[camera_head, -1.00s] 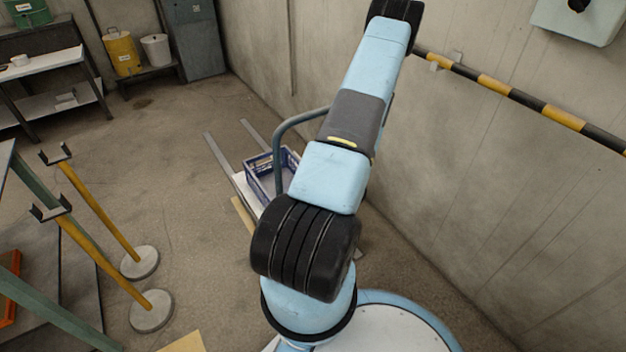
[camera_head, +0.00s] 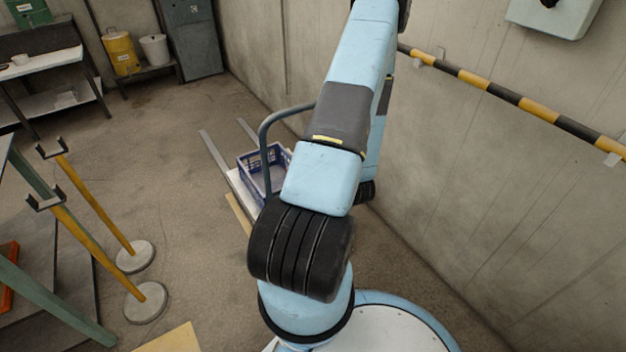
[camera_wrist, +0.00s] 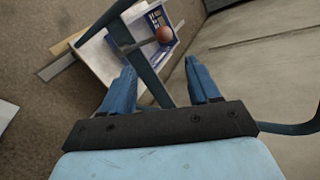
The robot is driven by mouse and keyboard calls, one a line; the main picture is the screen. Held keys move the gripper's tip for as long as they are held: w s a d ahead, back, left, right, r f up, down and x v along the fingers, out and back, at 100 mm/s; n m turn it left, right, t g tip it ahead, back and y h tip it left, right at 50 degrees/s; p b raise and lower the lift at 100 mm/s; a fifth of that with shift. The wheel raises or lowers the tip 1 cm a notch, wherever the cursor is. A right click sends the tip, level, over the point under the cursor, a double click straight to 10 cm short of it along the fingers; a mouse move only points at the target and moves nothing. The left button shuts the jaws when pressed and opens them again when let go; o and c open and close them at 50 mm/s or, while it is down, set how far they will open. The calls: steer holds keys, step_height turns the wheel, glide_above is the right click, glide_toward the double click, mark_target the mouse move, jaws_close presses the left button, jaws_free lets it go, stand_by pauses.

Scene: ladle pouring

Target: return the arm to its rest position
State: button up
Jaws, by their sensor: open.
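My gripper (camera_wrist: 162,90) shows in the wrist view with its two blue fingers spread apart. It is open and nothing is between the fingers. It points down toward the floor, with a trolley rail passing behind it. In the head view my light-blue arm rises at the centre and folds back near the right wall. The gripper itself is hidden there.
A blue crate (camera_head: 243,166) sits on a low trolley with a grey bent handle (camera_head: 264,128). A reddish ball (camera_wrist: 164,34) shows beside the crate in the wrist view. Yellow stands (camera_head: 105,214) are at left. A striped rail (camera_head: 505,94) runs along the right wall.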

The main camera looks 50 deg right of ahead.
stand_by(0.4)
steer(key=w+a+r+n+y, duration=0.65)
steer(key=w+a+r, duration=0.35)
steer(key=r, duration=0.4)
steer(key=a+r+n+g+y, duration=0.4)
steer(key=a+r+n+y, duration=0.25)
steer(key=a+r, duration=0.55)
steer(key=s+a+r+n+g+h, duration=0.4)
steer(key=s+a+r+n+g, duration=0.3)
steer(key=a, duration=0.4)
steer(key=s+r+n+t+h, duration=0.4)
steer(key=s+r+h, duration=0.2)
steer(key=r, duration=0.6)
steer(key=shift+s+a+h, duration=0.3)
steer(key=shift+s+a, duration=0.05)
steer(key=shift+s, duration=0.2)
